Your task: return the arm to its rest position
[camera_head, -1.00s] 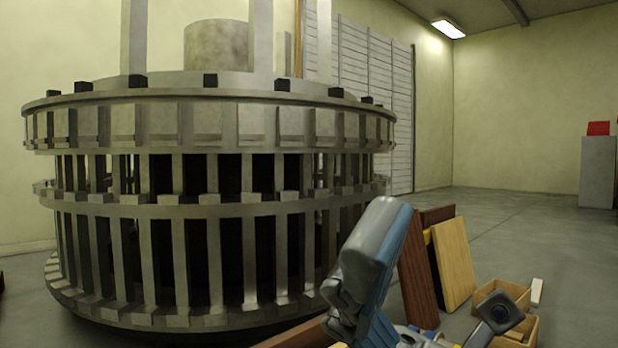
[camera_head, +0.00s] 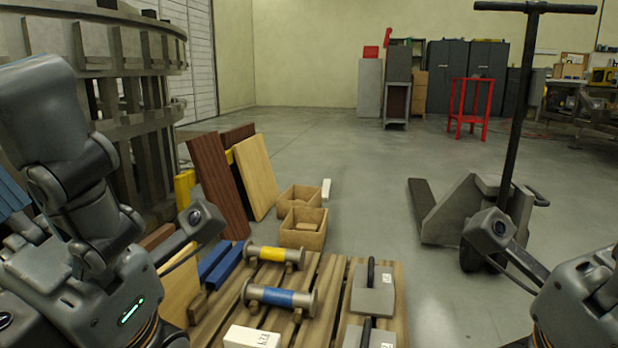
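My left arm (camera_head: 70,190) stands folded at the left edge, its upper links raised in front of the turret structure. My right arm (camera_head: 580,300) shows at the lower right corner, with one link reaching up and left. No gripper fingers of either arm are visible, so I cannot see what they hold. The large grey ribbed turret structure (camera_head: 125,45) stands at the upper left, partly hidden by my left arm.
A wooden pallet (camera_head: 333,275) ahead bears yellow-banded (camera_head: 272,254) and blue-banded (camera_head: 280,297) rollers, grey plates (camera_head: 373,290) and a white block (camera_head: 252,337). Leaning boards (camera_head: 217,185) and open boxes (camera_head: 304,228) stand behind. A pallet jack (camera_head: 470,205) is at right. Clear floor lies beyond.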

